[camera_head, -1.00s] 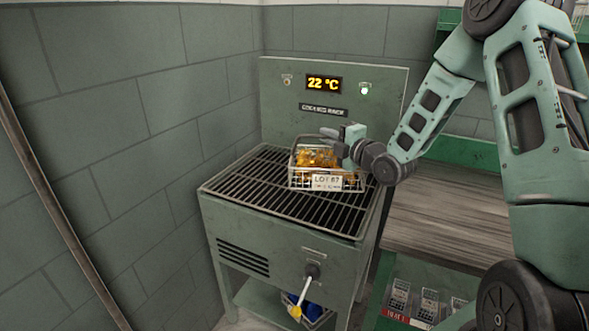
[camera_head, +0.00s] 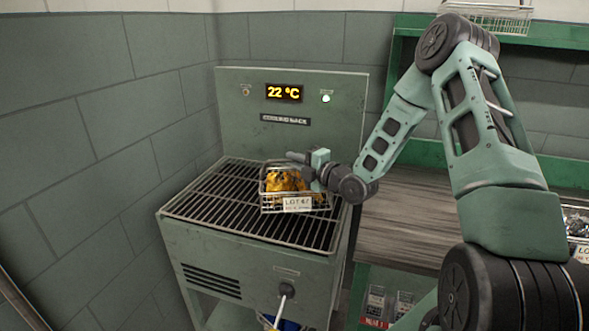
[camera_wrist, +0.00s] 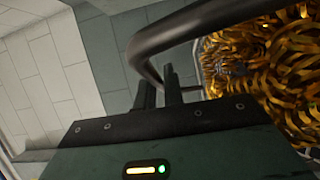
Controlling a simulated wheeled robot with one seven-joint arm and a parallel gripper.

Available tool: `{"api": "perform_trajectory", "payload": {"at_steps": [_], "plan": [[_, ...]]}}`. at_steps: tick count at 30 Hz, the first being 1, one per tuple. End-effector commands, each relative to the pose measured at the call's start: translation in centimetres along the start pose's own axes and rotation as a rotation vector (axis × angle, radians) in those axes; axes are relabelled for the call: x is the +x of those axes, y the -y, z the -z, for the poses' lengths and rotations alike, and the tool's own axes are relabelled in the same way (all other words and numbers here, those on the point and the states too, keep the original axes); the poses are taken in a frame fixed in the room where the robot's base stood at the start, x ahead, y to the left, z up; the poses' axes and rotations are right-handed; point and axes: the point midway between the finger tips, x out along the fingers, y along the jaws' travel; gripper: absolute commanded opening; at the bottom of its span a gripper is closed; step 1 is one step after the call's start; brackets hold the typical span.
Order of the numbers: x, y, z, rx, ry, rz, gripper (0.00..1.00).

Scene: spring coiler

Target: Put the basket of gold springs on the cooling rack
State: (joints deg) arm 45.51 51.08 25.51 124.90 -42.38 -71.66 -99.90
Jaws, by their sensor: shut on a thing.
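The wire basket of gold springs (camera_head: 287,181) has a white tag reading LOT 67 or similar on its front. In the head view it is over the right rear part of the cooling rack (camera_head: 200,205), a slatted metal grill on a green stand. I cannot tell whether it rests on the slats or hangs just above. In the wrist view, my fingers (camera_wrist: 157,88) are at the dark rim bar, with gold springs (camera_wrist: 270,55) at the right.
A wooden bench (camera_head: 405,220) is at the right. Another wire basket (camera_head: 490,17) stands on the top shelf, and one with silvery contents (camera_head: 577,221) is at the right edge. The rack's left side is clear.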

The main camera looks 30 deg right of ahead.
Motion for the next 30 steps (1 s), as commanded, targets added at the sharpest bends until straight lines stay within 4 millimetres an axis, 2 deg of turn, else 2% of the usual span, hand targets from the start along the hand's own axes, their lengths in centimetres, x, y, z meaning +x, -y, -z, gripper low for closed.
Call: {"api": "perform_trajectory", "payload": {"at_steps": [6,20,21,23,30], "plan": [[0.1,2.2,0.0,0.002,-0.001,-0.004,0.0],[0.1,2.9,0.0,-0.001,-0.001,-0.004,0.0],[0.0,3.0,0.0,0.001,-0.001,0.0,0.15],[0.0,2.9,0.0,0.001,0.0,0.0,0.32],[0.0,2.9,0.0,0.001,0.0,0.0,0.32]]}}
